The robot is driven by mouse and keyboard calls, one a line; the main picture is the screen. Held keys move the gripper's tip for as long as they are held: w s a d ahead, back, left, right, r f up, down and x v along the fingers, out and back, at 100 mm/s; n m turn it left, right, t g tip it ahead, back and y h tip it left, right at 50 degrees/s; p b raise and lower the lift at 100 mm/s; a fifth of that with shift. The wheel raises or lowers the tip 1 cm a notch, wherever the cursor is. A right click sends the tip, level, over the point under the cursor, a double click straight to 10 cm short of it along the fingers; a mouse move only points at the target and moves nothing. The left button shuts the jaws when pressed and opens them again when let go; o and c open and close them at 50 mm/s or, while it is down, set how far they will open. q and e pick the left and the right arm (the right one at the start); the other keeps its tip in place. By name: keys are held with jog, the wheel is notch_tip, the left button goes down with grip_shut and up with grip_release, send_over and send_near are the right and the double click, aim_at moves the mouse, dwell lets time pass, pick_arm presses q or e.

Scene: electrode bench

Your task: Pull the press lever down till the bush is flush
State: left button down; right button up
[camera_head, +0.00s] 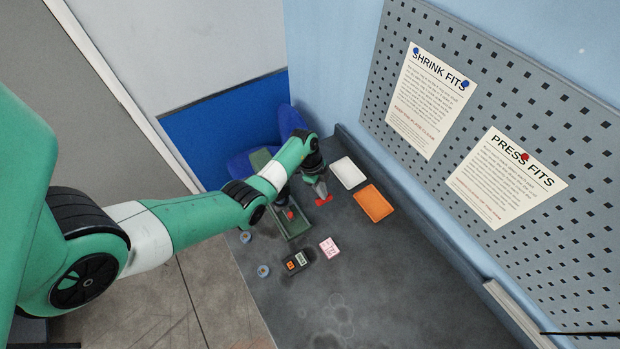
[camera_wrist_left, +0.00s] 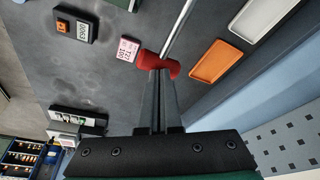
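The press lever shows in the left wrist view as a silver rod (camera_wrist_left: 176,30) ending in a red cross handle (camera_wrist_left: 173,68). The handle also shows in the head view (camera_head: 324,201). My left gripper (camera_wrist_left: 157,72) has its fingertips over the middle of the handle, close together, with red ends sticking out on both sides; it looks shut on it. In the head view my left gripper (camera_head: 319,188) points down at the handle. The green press base (camera_head: 293,232) is partly hidden by my left arm. The bush cannot be made out. My right gripper is in neither view.
A white tray (camera_head: 348,173) and an orange tray (camera_head: 374,204) lie right of the lever by the wall. A dark meter (camera_head: 297,262), a pink-and-white label block (camera_head: 329,248) and small round pieces (camera_head: 263,271) lie nearer. The front bench is largely clear.

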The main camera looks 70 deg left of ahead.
pick_arm(q)
jog(key=shift+f, duration=0.2)
dwell(0.4)
jog(key=shift+f+b, duration=0.9)
jog(key=shift+f, duration=0.5)
jog(key=shift+f, duration=0.15)
jog(key=shift+s+a+f+b, duration=0.1)
jog(key=shift+a+f+b, duration=0.05)
jog(key=shift+f+b, duration=1.1)
jog(key=shift+f, duration=0.15)
